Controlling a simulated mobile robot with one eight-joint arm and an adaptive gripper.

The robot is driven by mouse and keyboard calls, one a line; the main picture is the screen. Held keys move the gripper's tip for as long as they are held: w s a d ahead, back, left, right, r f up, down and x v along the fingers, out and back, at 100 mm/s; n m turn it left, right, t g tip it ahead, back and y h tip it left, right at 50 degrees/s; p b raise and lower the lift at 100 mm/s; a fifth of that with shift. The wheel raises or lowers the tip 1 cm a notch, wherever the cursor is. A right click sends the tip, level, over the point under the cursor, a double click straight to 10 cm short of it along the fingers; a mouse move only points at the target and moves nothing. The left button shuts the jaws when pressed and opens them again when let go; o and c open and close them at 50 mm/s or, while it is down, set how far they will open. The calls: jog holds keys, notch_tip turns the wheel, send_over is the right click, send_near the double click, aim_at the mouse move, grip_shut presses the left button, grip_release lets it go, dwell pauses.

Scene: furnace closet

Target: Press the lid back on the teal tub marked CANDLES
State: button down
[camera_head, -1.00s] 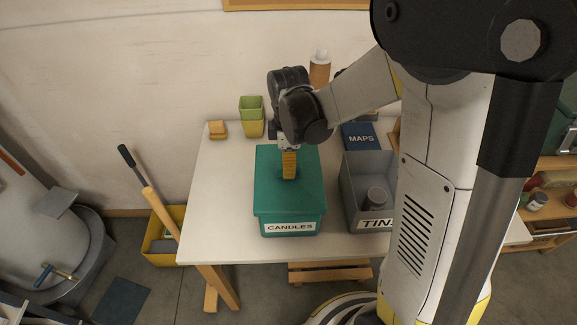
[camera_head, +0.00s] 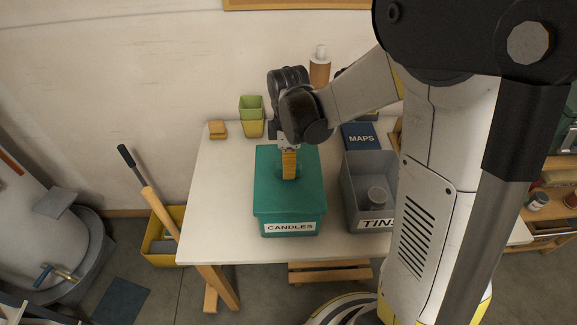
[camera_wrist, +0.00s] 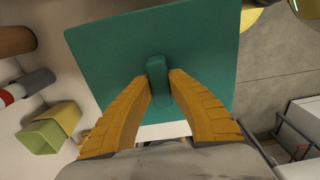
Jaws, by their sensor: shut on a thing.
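The teal tub (camera_head: 275,219) marked CANDLES stands on the white table. Its teal lid (camera_head: 303,198) lies over the tub's top and looks about level in the head view. Whether the lid is fully seated all round cannot be told. My gripper (camera_head: 289,177) points down from above at the middle of the lid. In the wrist view the yellow fingers of my gripper (camera_wrist: 159,82) are shut on the lid's raised handle (camera_wrist: 157,70), one on each side. The lid (camera_wrist: 205,40) fills the upper middle of that view and hides the tub below it.
A grey bin (camera_head: 356,180) with a partly hidden label stands close to the tub's right. A blue MAPS box (camera_head: 358,137) is behind it. Green and yellow pots (camera_head: 252,116) and an orange block (camera_head: 218,130) stand at the back left. The white table (camera_head: 222,190) is clear left of the tub.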

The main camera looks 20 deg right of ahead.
jog(key=shift+f+b, duration=1)
jog(key=shift+f, duration=0.25)
jog(key=c, duration=1.3)
grip_release()
notch_tip(320, 180, up, 12)
jog(key=shift+r, duration=0.1)
